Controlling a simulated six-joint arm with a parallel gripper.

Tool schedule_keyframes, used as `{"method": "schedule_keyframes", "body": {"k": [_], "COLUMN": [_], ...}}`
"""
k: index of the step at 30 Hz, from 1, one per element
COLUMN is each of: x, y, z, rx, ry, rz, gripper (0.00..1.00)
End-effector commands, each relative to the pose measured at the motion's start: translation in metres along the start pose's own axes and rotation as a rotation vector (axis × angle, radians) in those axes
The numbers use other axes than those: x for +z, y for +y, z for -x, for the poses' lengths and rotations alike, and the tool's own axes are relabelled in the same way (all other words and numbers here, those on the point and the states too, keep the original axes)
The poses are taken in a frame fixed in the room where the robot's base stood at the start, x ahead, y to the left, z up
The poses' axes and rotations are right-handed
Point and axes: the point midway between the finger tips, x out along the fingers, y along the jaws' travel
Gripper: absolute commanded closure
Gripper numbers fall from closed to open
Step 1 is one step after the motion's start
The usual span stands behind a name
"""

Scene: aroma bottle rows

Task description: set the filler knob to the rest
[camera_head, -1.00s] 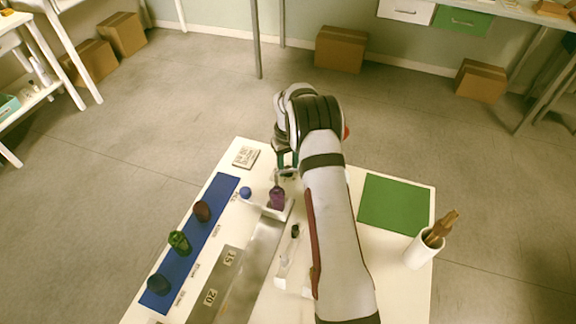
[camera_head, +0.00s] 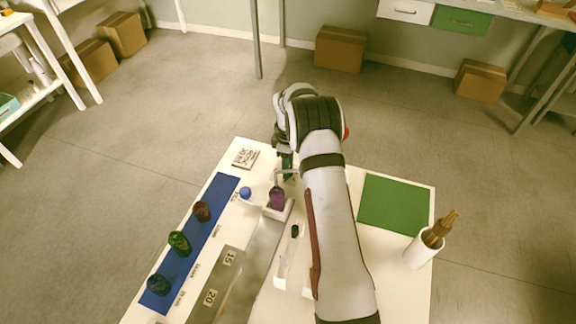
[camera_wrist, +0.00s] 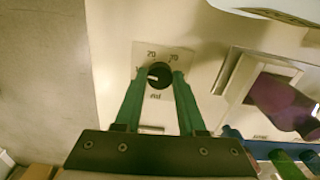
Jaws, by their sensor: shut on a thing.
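The filler knob (camera_wrist: 158,75) is a round black dial with a white pointer line, on a pale plate (camera_wrist: 178,55) in the wrist view. The plate has numbers above the knob, a partly covered mark at its left and a small word below it. The pointer lies roughly level, towards the left mark, not towards the word below. My gripper (camera_wrist: 161,75) has its green fingers shut on the knob from both sides. In the head view my gripper (camera_head: 287,163) is at the far end of the filler, and the knob is hidden.
A purple bottle (camera_head: 277,198) stands on the filler just nearer than my gripper. A blue mat (camera_head: 217,208) with several dark bottles is at the left. A green mat (camera_head: 395,204) and a white cup (camera_head: 420,250) with brown sticks are at the right.

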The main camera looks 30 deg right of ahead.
Motion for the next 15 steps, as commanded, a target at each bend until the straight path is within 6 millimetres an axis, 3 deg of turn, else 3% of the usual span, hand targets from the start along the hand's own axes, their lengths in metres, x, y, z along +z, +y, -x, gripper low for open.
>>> {"method": "schedule_keyframes", "body": {"k": [15], "x": [0.0001], "y": [-0.0002], "z": [0.0003], "rx": [-0.001], "ry": [0.0], "rz": [0.142], "gripper": [1.0]}}
